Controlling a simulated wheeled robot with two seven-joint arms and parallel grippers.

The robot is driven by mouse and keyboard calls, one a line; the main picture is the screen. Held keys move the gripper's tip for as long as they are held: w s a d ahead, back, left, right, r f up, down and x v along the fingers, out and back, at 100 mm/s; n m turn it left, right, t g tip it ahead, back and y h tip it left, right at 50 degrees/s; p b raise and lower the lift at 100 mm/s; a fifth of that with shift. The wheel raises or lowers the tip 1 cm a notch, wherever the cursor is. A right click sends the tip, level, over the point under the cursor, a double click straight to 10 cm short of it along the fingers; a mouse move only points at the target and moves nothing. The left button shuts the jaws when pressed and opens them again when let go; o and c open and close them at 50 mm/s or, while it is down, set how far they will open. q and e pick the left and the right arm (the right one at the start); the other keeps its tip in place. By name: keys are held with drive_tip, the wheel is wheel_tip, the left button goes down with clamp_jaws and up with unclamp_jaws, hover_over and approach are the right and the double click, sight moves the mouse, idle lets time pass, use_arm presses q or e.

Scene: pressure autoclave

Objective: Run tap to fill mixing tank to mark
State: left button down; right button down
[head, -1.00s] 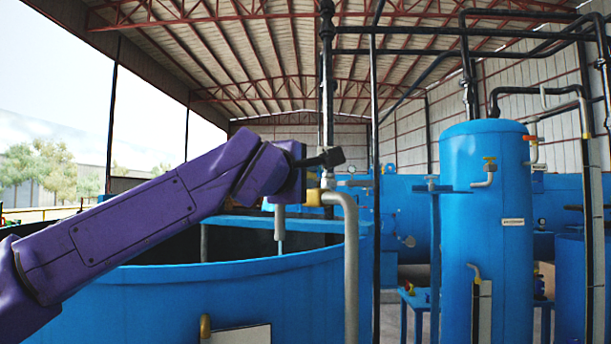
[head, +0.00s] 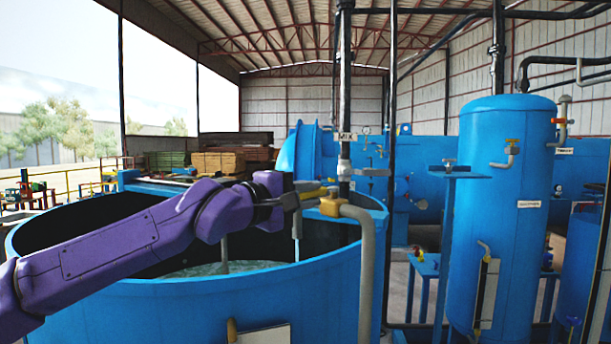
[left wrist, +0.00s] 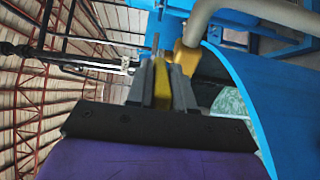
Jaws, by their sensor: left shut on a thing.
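The blue mixing tank (head: 180,310) stands in front, open at the top. Greenish water (head: 235,268) shows inside, well below the rim. A grey fill pipe (head: 367,270) rises outside the tank to a brass-yellow tap (head: 333,207) at the rim. A pale spout (head: 297,228) hangs down inside. My left gripper (head: 312,196) is at the tap, shut on its yellow handle. The left wrist view shows the fingers (left wrist: 162,88) on either side of the yellow handle (left wrist: 162,80). My right gripper is out of view.
A black vertical pipe (head: 388,150) stands right of the tap. A tall blue vessel (head: 503,210) stands further right. A large blue horizontal vessel (head: 425,165) lies behind. Stacked timber (head: 225,162) is at the back left.

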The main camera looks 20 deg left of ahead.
use_arm(q)
drive_tip(key=c, duration=1.1)
unclamp_jaws()
drive_tip(key=b+v, duration=0.3)
drive_tip(key=v, duration=0.7)
drive_tip(key=shift+s+a, duration=0.1)
drive_tip(key=shift+s, duration=0.1)
